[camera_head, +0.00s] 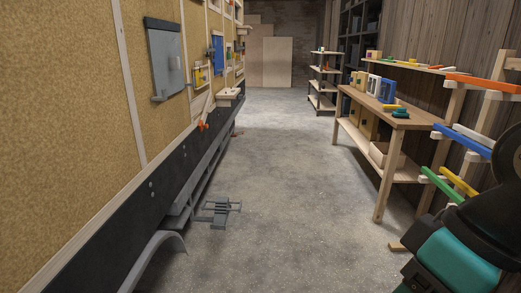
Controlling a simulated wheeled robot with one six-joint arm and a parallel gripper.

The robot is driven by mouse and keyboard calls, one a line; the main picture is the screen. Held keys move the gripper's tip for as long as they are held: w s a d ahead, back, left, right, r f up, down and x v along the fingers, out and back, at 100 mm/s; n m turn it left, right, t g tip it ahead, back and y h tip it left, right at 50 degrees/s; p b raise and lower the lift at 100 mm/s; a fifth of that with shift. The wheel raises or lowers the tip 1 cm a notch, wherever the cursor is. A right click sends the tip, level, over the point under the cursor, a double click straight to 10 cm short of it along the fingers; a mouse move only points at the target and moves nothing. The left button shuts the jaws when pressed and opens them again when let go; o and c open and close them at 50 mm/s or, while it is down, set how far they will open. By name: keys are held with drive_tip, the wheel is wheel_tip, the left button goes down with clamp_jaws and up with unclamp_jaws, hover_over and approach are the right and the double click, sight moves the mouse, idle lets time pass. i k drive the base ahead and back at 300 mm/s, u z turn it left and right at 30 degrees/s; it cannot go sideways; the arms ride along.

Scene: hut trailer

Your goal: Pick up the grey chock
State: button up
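I cannot make out a grey chock for certain in the head view. A grey metal step-like frame (220,208) stands low beside the trailer on the left, and a curved grey fender (158,252) is nearer to me. Neither is clearly a chock. Teal and black parts of my arm fill the lower right corner. My gripper's fingers do not show, so its opening and its place relative to any chock are hidden.
A trailer wall (90,110) with a dark lower skirt runs along the left. A wooden workbench (405,121) with boxes stands on the right, with a shelf rack (321,86) beyond. Coloured bars rest on wall pegs at right. The concrete floor (285,190) between is clear.

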sight(223, 209)
drive_tip(key=i, duration=3.3)
drive_tip(key=u, duration=1.7)
